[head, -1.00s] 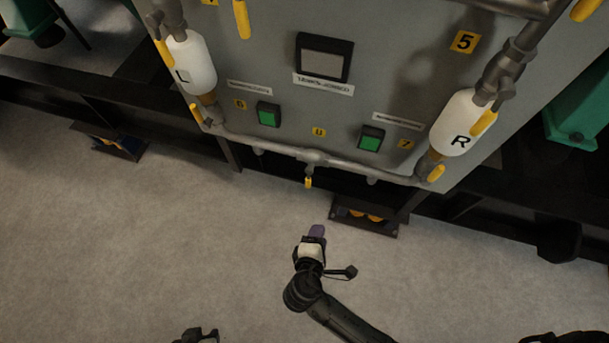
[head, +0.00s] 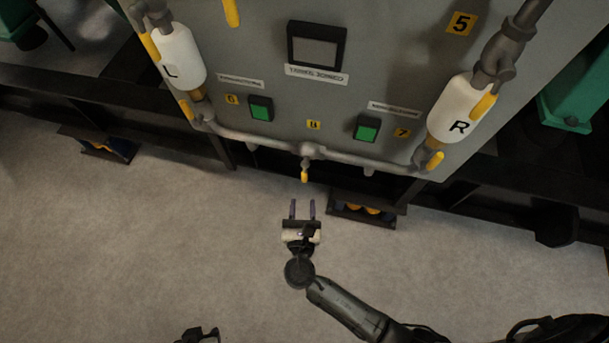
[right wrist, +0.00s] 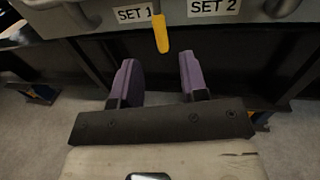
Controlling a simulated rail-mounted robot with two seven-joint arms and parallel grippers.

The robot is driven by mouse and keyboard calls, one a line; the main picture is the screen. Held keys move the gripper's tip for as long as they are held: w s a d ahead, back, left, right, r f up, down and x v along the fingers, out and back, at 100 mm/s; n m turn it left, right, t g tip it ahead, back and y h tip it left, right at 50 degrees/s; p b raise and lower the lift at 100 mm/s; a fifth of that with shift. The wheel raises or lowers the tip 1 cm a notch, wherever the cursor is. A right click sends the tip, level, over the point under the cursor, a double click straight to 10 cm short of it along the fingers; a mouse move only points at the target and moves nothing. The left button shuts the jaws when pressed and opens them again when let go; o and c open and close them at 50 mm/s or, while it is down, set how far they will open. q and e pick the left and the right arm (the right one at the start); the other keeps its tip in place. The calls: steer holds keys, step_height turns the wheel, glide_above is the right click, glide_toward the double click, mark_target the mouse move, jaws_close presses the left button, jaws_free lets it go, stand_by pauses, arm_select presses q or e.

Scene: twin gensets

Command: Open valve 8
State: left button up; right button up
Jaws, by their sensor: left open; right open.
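Valve 8 sits at the middle of the grey pipe along the panel's lower edge, under the yellow label 8 (head: 313,125). Its short yellow handle (head: 305,173) hangs straight down. In the right wrist view the yellow handle (right wrist: 161,33) shows beyond the fingertips, roughly centred between them. My right gripper (head: 302,208) is open and empty, its two purple fingers side by side, below and apart from the handle. The fingers also show spread in the right wrist view (right wrist: 160,75). Only a small dark part of my left gripper (head: 200,334) shows at the bottom edge, far from the valve.
White cylinders L (head: 181,57) and R (head: 458,110) flank the panel, with yellow-handled valves nearby. Green buttons (head: 261,108) (head: 367,128) sit above the pipe. A dark box (head: 365,210) stands on the floor right of my right gripper.

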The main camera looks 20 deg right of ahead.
mark_target(304, 178)
steer(key=b+x, duration=0.3)
steer(key=x, duration=0.6)
steer(key=shift+w, duration=0.15)
steer(key=shift+c, duration=0.4)
jaws_close()
